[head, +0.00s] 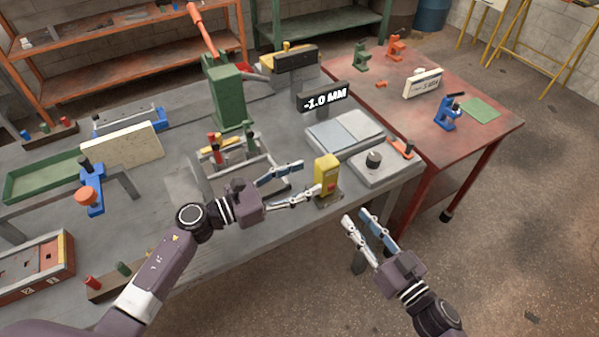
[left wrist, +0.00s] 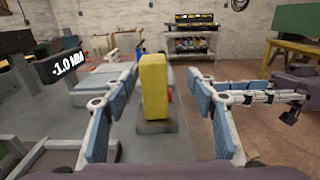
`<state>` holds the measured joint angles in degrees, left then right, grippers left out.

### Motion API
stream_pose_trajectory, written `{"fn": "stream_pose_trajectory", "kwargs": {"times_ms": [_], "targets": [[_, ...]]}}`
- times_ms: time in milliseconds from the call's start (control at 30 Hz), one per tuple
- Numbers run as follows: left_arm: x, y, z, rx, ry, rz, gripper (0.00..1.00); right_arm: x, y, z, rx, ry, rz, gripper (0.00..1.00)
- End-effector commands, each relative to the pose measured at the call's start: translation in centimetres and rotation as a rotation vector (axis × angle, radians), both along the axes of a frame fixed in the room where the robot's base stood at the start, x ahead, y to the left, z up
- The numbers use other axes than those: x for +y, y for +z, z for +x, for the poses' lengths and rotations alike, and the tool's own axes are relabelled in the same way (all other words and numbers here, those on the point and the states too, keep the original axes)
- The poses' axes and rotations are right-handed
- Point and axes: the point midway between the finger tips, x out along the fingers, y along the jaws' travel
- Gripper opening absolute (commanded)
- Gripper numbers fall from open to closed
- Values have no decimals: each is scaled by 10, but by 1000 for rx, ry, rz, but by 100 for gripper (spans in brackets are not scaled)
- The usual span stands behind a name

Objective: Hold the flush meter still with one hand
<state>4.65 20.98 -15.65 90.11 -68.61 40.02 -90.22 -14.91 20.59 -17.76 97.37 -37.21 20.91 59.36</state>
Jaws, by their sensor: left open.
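A yellow upright block with a red part on its side, which looks like the flush meter (head: 325,168), stands on a small dark base near the bench's front edge. My left gripper (head: 311,178) is open just to its left, with its fingertips close to it. In the left wrist view the yellow meter (left wrist: 154,85) shows between the two spread fingers, with visible gaps on both sides. My right gripper (head: 357,215) is open and empty in front of the bench edge, to the right of and nearer than the meter. A dark "-1.0 MM" display (head: 322,97) stands behind the meter.
A grey box with a black knob (head: 373,160) and a pale flat plate (head: 345,132) lie behind and right of the meter. A green press (head: 228,90) stands behind left. A metal frame (head: 250,165) is left of the gripper. A red table (head: 490,125) adjoins at right.

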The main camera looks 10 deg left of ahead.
Motion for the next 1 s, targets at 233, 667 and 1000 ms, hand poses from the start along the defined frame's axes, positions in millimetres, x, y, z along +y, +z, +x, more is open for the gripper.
{"fn": "stream_pose_trajectory", "kwargs": {"times_ms": [233, 667, 1000], "targets": [[-5, 12, 18, -14, 11, -9, 52, 0, 0, 0, 0, 0, 0, 29], [-53, 11, 52, -12, 12, -8, 52, 0, 0, 0, 0, 0, 0, 29], [-58, 11, 56, -12, 11, -7, 52, 0, 0, 0, 0, 0, 0, 29]]}}
